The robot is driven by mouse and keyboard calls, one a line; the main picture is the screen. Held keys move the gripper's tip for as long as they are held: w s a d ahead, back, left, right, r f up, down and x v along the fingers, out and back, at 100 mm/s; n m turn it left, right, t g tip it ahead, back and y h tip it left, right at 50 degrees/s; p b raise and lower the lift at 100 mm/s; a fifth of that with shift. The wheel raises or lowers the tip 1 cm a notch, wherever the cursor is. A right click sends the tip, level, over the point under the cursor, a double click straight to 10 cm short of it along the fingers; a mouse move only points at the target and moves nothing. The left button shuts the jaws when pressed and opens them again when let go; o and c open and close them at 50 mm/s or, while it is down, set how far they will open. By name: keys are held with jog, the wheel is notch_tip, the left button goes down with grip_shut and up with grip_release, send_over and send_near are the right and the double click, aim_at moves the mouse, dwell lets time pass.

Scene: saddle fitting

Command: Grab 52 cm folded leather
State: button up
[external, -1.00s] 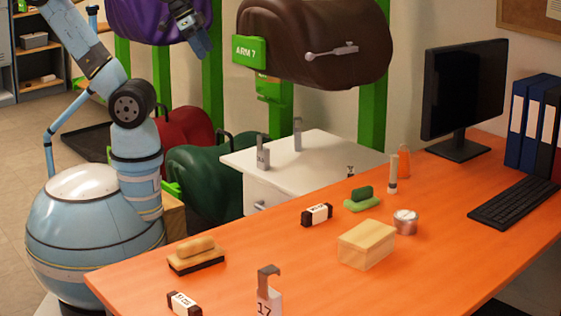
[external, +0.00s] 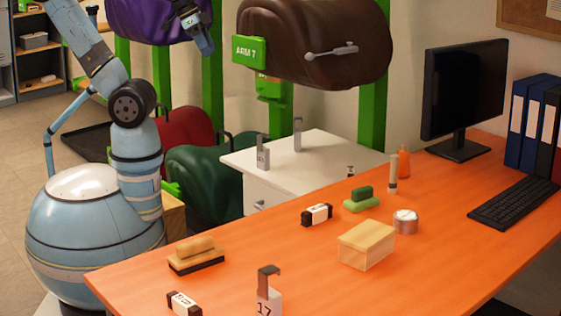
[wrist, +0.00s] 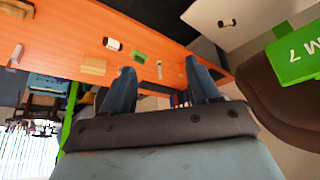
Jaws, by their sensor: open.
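Two small dark brown pieces with white label bands, which look like folded leather, lie on the orange table. One dark piece (external: 317,214) is near the middle of the table and the other (external: 184,303) is at the near left edge. The print on their labels is too small to read surely. A dark piece with a white label (wrist: 113,44) also shows in the wrist view. My gripper (external: 203,38) is up at the back left, by the purple saddle, far from both pieces. In the wrist view its two fingers (wrist: 162,85) are apart with nothing between them.
A brown saddle (external: 320,45) with a green ARM 7 sign (external: 249,50) hangs right of my gripper.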

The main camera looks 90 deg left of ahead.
jog(key=w+d+n+g, duration=0.2)
jog(key=w+d, duration=0.3)
jog(key=w, duration=0.7)
jog(key=n+g, duration=0.3)
jog(key=n, duration=0.3)
send_over(314, 203)
notch_tip(314, 203, down, 26)
jog(key=r, duration=0.1)
notch_tip(314, 203, down, 9)
jog(key=shift+w+d+r, duration=0.1)
jog(key=shift+d+r, duration=0.05)
jog(key=shift+r, duration=0.05)
jog(key=shift+f, duration=2.8)
grip_shut()
jog(key=shift+r, duration=0.15)
